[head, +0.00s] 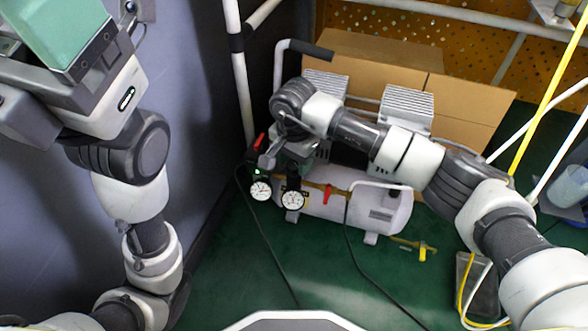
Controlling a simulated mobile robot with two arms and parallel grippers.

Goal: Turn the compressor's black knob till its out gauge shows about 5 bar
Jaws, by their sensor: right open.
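The compressor (378,212) stands on the green floor, with a pale horizontal tank and two finned cylinder heads on top. Two round white gauges, a left one (261,190) and a right one (292,200), face me at its left end. Their needles are too small to read. My right gripper (268,163) is open just above and behind the gauges, reaching down from the wrist. I cannot make out the black knob; the gripper and wrist cover that area. I cannot tell whether the fingers touch it. My left gripper's housing is at the top left, its fingers outside the picture.
Cardboard boxes (468,115) stand behind the compressor. Dark hoses run over the floor. A grey-blue wall (205,95) and a white pipe (240,75) close off the left. The floor in front is mostly clear.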

